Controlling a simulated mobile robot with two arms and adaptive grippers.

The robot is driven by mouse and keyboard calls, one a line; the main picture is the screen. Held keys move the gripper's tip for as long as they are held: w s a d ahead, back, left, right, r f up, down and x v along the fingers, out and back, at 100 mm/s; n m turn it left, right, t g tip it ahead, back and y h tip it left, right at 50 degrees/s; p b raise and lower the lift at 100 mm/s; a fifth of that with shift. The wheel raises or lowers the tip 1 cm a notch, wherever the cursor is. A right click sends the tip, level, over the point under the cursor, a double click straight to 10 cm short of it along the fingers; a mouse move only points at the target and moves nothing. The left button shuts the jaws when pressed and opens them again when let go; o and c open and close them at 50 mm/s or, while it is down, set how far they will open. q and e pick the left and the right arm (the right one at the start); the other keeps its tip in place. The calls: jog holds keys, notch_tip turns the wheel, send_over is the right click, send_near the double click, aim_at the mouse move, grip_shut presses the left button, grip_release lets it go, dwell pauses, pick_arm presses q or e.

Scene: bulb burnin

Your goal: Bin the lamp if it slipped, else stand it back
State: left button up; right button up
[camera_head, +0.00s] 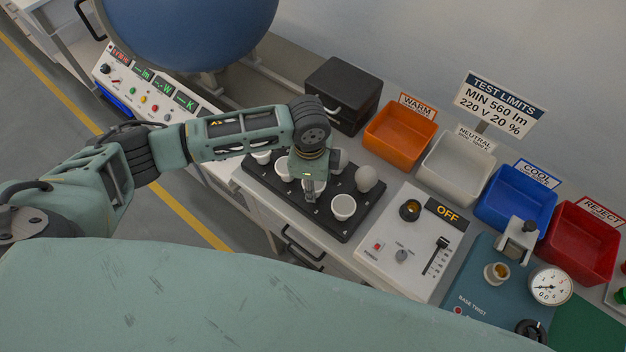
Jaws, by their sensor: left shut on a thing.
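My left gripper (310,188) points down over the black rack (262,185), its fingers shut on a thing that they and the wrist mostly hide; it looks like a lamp. A white round lamp (366,178) stands in the rack to the right of the gripper. The red REJECT bin (578,243) is at the far right. The teal base twist tester (478,298) has a socket (496,273) and a dial gauge (549,286) reading near zero. My right gripper is not in view.
Orange WARM (400,133), white NEUTRAL (457,168) and blue COOL (515,197) bins line the wall. The test panel (410,240) marked OFF is right of the rack. A black box (343,92) and large blue sphere (190,30) stand behind the arm.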

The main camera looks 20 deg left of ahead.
pick_arm(q)
jog(key=shift+f+b, duration=0.3)
jog(key=shift+f, duration=0.5)
jog(key=o, duration=1.2)
jog(key=shift+o, duration=0.2)
jog(key=shift+r, duration=0.15)
notch_tip(320, 180, up, 12)
jog(key=shift+s+a+f, duration=0.1)
jog(key=shift+s+a, duration=0.05)
